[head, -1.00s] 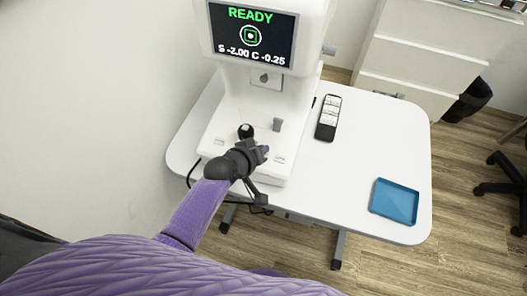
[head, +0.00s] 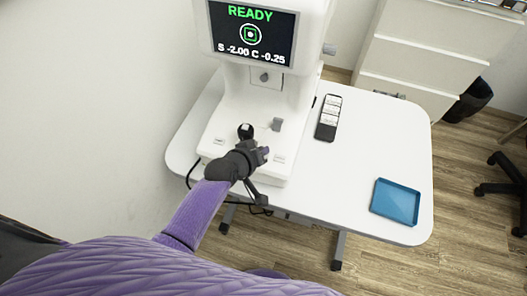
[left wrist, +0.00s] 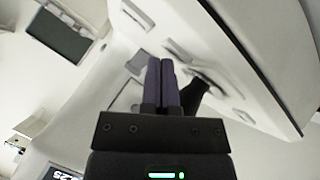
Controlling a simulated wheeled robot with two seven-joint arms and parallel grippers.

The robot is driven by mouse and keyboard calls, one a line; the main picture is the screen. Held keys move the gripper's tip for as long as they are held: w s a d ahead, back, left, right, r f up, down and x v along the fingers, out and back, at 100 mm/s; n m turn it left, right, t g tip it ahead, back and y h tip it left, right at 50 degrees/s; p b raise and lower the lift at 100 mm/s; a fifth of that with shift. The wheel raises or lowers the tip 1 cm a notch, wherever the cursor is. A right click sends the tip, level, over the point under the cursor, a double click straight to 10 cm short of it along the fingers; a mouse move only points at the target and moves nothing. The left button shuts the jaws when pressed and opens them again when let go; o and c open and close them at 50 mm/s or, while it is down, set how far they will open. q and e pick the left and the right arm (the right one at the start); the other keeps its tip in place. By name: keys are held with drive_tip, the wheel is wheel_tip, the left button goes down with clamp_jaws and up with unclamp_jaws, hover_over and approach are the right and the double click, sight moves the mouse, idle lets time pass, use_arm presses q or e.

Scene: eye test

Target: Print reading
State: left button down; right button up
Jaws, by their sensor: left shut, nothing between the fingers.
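The white eye test machine (head: 262,95) stands on the table. Its screen (head: 252,33) shows READY in green, a round target and S -2.00 C -0.25. On its base are a black joystick (head: 246,130), a grey upright knob (head: 277,125) and small labelled patches (head: 280,159). My left gripper (head: 264,153) is over the front part of the base, just right of and nearer than the joystick. In the left wrist view its purple fingers (left wrist: 161,83) are together and empty. I cannot tell whether they touch the base. My right gripper is not in view.
A black handheld device (head: 328,118) with white labels lies right of the machine. A blue tray (head: 395,201) lies near the table's (head: 370,150) front right corner. The tabletop between them is clear. White drawers (head: 428,50) stand behind the table. A wall is at left.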

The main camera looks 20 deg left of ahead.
use_arm(q)
drive_tip(key=shift+f, duration=0.3)
drive_tip(key=shift+r, duration=0.1)
idle(0.4)
drive_tip(key=shift+s+r+p, duration=0.1)
drive_tip(key=shift+r+p, duration=0.55)
drive_tip(key=shift+p, duration=0.05)
drive_tip(key=r+p, duration=0.1)
drive_tip(key=p, duration=0.1)
drive_tip(key=r+p, duration=0.1)
drive_tip(key=r, duration=0.1)
drive_tip(key=r+p, duration=0.2)
drive_tip(key=shift+s+r+p, duration=0.1)
drive_tip(key=shift+s+p, duration=0.2)
idle(0.3)
